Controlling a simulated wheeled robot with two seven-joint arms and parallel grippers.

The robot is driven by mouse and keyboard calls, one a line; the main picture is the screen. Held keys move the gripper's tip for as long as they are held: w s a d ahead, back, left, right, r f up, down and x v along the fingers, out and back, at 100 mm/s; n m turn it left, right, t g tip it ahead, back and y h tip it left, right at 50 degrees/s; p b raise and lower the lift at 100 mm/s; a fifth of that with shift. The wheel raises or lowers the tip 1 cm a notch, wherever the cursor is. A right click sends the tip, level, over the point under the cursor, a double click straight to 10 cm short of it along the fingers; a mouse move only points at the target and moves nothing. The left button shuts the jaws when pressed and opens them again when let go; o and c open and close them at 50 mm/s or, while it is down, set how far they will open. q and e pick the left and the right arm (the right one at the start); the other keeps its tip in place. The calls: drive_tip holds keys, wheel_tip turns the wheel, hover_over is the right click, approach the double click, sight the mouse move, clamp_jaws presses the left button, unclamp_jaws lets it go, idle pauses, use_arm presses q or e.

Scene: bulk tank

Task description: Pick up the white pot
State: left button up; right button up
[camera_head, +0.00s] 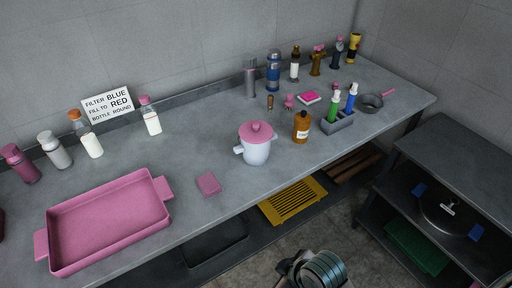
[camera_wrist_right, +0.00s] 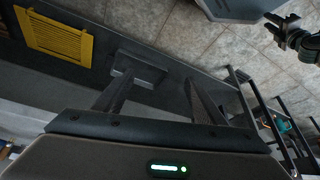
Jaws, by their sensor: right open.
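The white pot (camera_head: 256,152) with a pink lid and a side handle stands upright on the grey counter, near the middle of the head view. Nothing holds it. My right gripper (camera_wrist_right: 157,80) shows in the right wrist view, with its two dark fingers apart and nothing between them. It faces the floor and the area under the counter, and the pot is not in that view.
A pink tray (camera_head: 105,222) and a pink sponge-like block (camera_head: 208,184) lie left of the pot. A brown bottle (camera_head: 302,128) and a grey caddy (camera_head: 338,123) stand to its right. Several bottles line the wall. The counter (camera_head: 190,140) is clear just around the pot.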

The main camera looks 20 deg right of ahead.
drive_tip(key=s+d+f+m+h, duration=0.2)
drive_tip(key=s+d+f+m, duration=0.3)
drive_tip(key=d+f, duration=0.25)
drive_tip(key=s+d+f+g, duration=0.1)
drive_tip(key=s+f, duration=0.2)
drive_tip(key=f, duration=0.9)
drive_tip(key=s+d+f+g, duration=0.1)
drive_tip(key=s+f, duration=0.1)
drive_tip(key=f, duration=1)
drive_tip(key=s+d+f+g+h, duration=0.1)
drive_tip(key=s+d+f, duration=0.2)
drive_tip(key=s+f, duration=1.2)
drive_tip(key=shift+s+d+f, duration=0.2)
drive_tip(key=shift+s+f, duration=0.1)
drive_tip(key=shift+s, duration=0.85)
drive_tip(key=shift+c, duration=0.6)
